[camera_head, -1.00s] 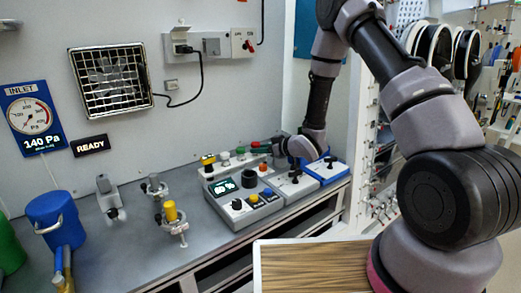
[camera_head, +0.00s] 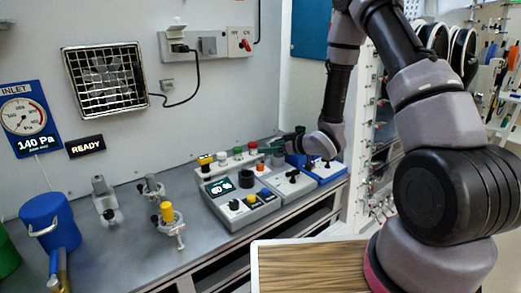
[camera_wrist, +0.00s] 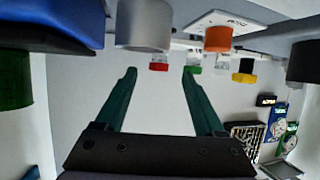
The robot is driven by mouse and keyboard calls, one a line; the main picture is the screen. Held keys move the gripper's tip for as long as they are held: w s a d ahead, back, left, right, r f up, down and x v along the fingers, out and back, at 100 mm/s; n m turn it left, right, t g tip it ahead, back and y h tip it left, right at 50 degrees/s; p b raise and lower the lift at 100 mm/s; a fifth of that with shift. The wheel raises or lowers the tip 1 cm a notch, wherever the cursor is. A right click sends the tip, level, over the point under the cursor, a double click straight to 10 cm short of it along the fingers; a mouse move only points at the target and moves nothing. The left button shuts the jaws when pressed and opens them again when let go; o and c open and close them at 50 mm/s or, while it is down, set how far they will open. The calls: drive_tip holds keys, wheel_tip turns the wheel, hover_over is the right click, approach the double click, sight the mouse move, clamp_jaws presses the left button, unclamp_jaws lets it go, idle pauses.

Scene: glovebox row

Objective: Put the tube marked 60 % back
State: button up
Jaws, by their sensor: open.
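Several capped tubes stand in a row behind the control box (camera_head: 240,205). In the head view I see a yellow-and-black cap (camera_head: 205,159), a green cap (camera_head: 237,151) and a red cap (camera_head: 252,146). In the wrist view, which is upside down, a red cap (camera_wrist: 159,67), a green cap (camera_wrist: 194,70) and a yellow cap (camera_wrist: 243,78) show beyond my fingers. No tube marking is legible. The box's display (camera_head: 220,187) appears to read 60 %. My gripper (camera_wrist: 160,75) is open, with nothing between its green fingers, to the right of the row.
The box carries a dark round well (camera_head: 246,178) and knobs. Clamps (camera_head: 168,215) and a blue canister (camera_head: 52,220) stand left. A wall gauge (camera_head: 24,116) reads 140 Pa; a sign (camera_head: 85,146) reads READY.

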drive_tip(key=v, duration=0.5)
drive_tip(key=shift+r, duration=0.1)
drive_tip(key=d+r+m+t+h, duration=0.1)
drive_tip(key=d+r+m+h, duration=0.3)
drive_tip(key=d+r, duration=0.4)
drive_tip(key=d+r+m+h, duration=0.3)
drive_tip(key=d+r+h, duration=0.25)
drive_tip(key=r, duration=0.55)
drive_tip(key=s+r+m+g+y, duration=0.1)
drive_tip(key=s+r+m, duration=0.2)
drive_tip(key=s, duration=0.9)
drive_tip(key=s+r+m+g+y, duration=0.1)
drive_tip(key=s+r+m+g, duration=0.1)
drive_tip(key=s+r, duration=0.6)
drive_tip(key=s+m, duration=0.1)
drive_tip(key=s, duration=0.3)
drive_tip(key=shift+d+r+m, duration=0.15)
drive_tip(key=shift+r+m, duration=0.15)
drive_tip(key=shift+r, duration=0.05)
